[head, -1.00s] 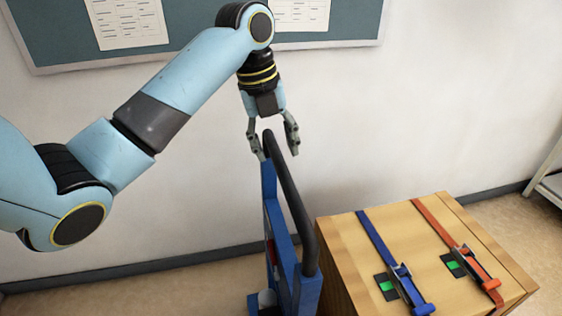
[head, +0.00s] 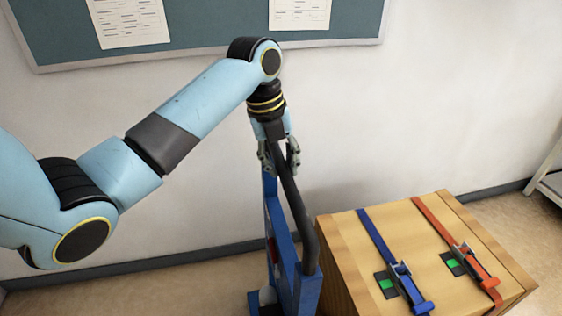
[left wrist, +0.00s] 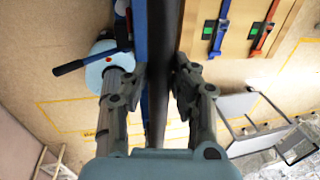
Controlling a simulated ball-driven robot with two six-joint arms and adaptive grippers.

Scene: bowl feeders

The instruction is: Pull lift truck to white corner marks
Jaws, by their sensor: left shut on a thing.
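The lift truck (head: 308,292) has a blue frame and a dark push handle (head: 296,208). It stands beside a wooden crate, and its lower part is cut off by the picture's bottom edge. My left gripper (head: 279,160) is shut on the upper end of the handle. In the left wrist view the dark handle (left wrist: 163,60) runs between the two fingers of my left gripper (left wrist: 161,92). The white corner marks cannot be made out in these frames. My right gripper does not show.
The wooden crate (head: 345,259) is right of the truck, with a blue strap (head: 375,237) and an orange strap (head: 432,222) over it. A wall with a board (head: 210,35) stands behind. Yellow floor lines (left wrist: 60,124) and a grey frame (left wrist: 249,104) show in the wrist view.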

